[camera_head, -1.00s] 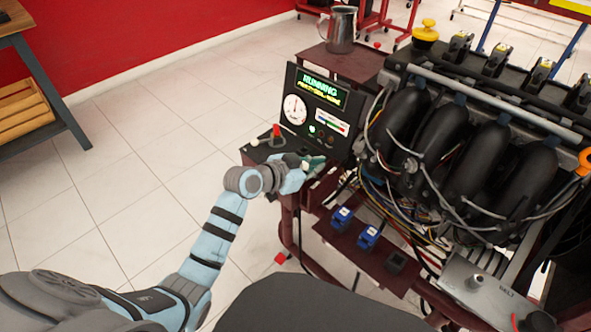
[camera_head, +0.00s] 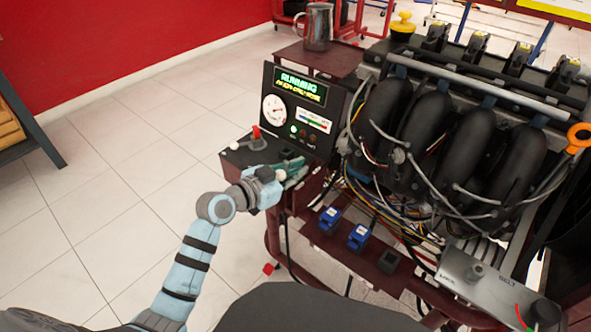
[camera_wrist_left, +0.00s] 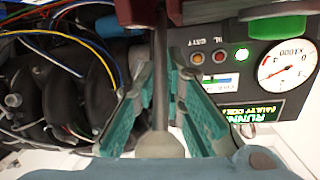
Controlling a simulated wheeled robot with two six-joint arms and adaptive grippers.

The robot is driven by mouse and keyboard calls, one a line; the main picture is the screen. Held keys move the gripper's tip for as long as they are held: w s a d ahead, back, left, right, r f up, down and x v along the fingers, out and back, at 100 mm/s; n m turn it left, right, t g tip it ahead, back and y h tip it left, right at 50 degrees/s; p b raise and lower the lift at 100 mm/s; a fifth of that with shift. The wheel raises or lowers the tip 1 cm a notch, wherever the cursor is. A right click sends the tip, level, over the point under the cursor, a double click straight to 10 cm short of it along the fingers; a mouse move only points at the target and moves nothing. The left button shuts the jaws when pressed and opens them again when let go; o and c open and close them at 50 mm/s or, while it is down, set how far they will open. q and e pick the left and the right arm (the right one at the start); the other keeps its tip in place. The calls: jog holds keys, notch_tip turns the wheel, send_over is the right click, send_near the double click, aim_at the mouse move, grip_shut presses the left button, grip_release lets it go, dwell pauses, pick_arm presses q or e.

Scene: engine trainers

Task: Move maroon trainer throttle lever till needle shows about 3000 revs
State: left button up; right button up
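The maroon trainer (camera_head: 325,228) stands on the right in the head view. Its panel (camera_head: 318,92) reads RUNNING, and its round white dial (camera_head: 274,110) is lit. The dial also shows in the left wrist view (camera_wrist_left: 286,64), upside down, with a red needle; I cannot read its value surely. My left gripper (camera_head: 293,168) is at the ledge below the panel. In the wrist view its two green fingers (camera_wrist_left: 161,95) stand on either side of a grey lever rod (camera_wrist_left: 160,62) with a pale knob (camera_wrist_left: 160,145), with small gaps visible. My right gripper is not in view.
A red-tipped switch (camera_head: 256,132) and a pale knob (camera_head: 234,146) are on the ledge left of my gripper. The engine's black pipes (camera_head: 430,120) and loose wires lie to the right. A metal jug (camera_head: 318,26) stands behind. Open tiled floor lies left.

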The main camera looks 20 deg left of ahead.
pick_arm(q)
jog(key=shift+o, duration=1.4)
jog(key=shift+s+a, duration=0.1)
jog(key=shift+a, duration=0.05)
jog(key=v, duration=1.1)
jog(key=shift+s+r, duration=0.15)
jog(key=shift+s, duration=0.15)
jog(key=shift+a, duration=0.15)
